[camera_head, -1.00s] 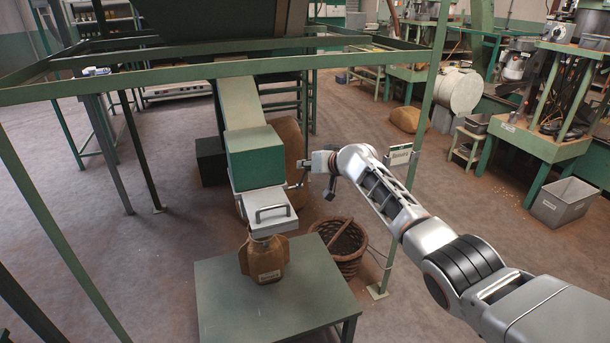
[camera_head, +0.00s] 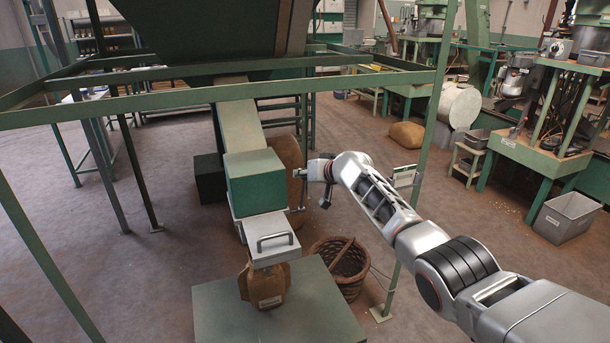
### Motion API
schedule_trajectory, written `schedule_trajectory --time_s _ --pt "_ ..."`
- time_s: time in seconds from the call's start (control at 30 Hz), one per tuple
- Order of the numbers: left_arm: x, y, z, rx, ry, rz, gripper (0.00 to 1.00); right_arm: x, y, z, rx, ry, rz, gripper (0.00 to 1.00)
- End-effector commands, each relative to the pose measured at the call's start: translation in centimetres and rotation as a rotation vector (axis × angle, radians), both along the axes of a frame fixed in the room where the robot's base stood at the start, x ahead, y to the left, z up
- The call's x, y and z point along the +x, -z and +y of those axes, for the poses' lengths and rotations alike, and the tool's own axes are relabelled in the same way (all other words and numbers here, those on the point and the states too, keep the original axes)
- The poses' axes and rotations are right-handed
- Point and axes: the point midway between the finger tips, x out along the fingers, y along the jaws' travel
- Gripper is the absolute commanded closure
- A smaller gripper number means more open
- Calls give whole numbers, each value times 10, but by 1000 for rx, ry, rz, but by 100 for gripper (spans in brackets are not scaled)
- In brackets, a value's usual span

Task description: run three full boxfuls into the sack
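The brown sack (camera_head: 265,284), with a pale label, stands upright on the green table under the chute. Above it, the grey drawer-like outlet (camera_head: 270,244) with a bar handle covers the sack's mouth from view. The green box (camera_head: 256,180) sits above that outlet at the foot of a sloping chute (camera_head: 240,125). My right gripper (camera_head: 303,174) is just right of the green box, by a small metal lever (camera_head: 299,209) on its side. The fingers are small and partly hidden, so I cannot tell their opening or contact. My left gripper is out of view.
The green table (camera_head: 325,315) is bare around the sack. A wicker basket (camera_head: 341,265) stands on the floor to its right. Green frame posts and rails (camera_head: 438,110) surround the chute, one post close to my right arm. A grey bin (camera_head: 565,217) stands far right.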

Motion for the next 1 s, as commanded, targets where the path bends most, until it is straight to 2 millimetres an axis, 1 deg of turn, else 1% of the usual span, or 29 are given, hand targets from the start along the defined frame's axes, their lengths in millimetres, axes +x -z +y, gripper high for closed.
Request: schedule_trajectory --time_s 0.03,0.13,0.17,0.2,0.23,0.67,0.83,1.0 --pt "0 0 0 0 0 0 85 0 -3 2 4 -1 -3 100" --pt "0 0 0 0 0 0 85 0 -2 2 4 -1 -3 100" --pt "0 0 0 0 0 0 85 0 -2 2 4 -1 -3 73" --pt "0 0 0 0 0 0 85 0 -2 2 4 -1 -3 63" --pt "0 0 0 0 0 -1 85 0 -2 2 3 -1 -2 61" --pt "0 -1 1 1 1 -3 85 -1 0 0 1 -1 1 61" --pt "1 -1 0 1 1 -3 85 -7 -5 -4 3 -3 -1 61" --pt "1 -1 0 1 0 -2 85 -17 -11 -9 0 -3 -2 61"
